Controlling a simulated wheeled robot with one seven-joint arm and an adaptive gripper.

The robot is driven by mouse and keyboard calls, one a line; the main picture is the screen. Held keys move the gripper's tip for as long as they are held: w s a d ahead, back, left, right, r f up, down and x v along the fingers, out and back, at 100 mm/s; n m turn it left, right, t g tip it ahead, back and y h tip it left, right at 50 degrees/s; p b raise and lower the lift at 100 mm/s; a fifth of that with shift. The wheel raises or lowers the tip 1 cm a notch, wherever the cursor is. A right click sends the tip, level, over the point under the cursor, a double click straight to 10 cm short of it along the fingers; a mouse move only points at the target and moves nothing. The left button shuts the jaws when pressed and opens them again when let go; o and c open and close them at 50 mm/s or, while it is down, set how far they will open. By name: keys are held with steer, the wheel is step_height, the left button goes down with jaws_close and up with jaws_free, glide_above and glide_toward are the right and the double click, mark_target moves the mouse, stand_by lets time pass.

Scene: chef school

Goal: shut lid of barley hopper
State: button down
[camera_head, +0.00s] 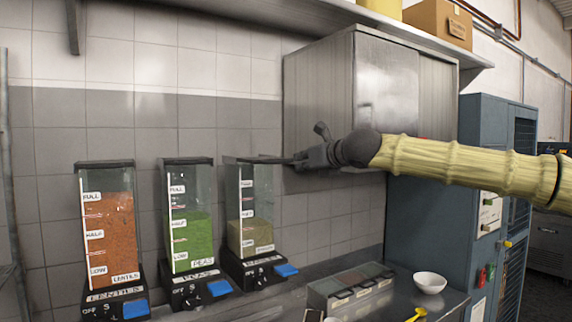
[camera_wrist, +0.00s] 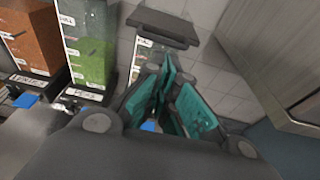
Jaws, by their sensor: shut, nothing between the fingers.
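The barley hopper (camera_head: 248,205) is the rightmost of three clear dispensers, partly filled with pale grain; its front label is too small to read surely. Its dark lid (camera_head: 250,159) lies roughly level across the top in the head view; whether it is fully seated I cannot tell. The lid also shows at the top of the wrist view (camera_wrist: 162,24), just beyond my fingers. My gripper (camera_head: 298,160) is at the lid's right end, close to it; contact is unclear. In the wrist view my gripper (camera_wrist: 170,68) has its teal-padded fingers together, empty, hiding part of the hopper.
The lentils hopper (camera_head: 108,225) and peas hopper (camera_head: 188,220) stand to the left. A metal wall cabinet (camera_head: 345,95) hangs close behind my gripper. A tray of compartments (camera_head: 350,288) and a white bowl (camera_head: 430,282) are on the counter at right.

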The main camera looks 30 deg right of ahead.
steer(key=p+x, duration=0.2)
steer(key=x, duration=0.6)
steer(key=shift+w, duration=0.45)
steer(key=shift+f, duration=0.1)
steer(key=shift+w, duration=0.1)
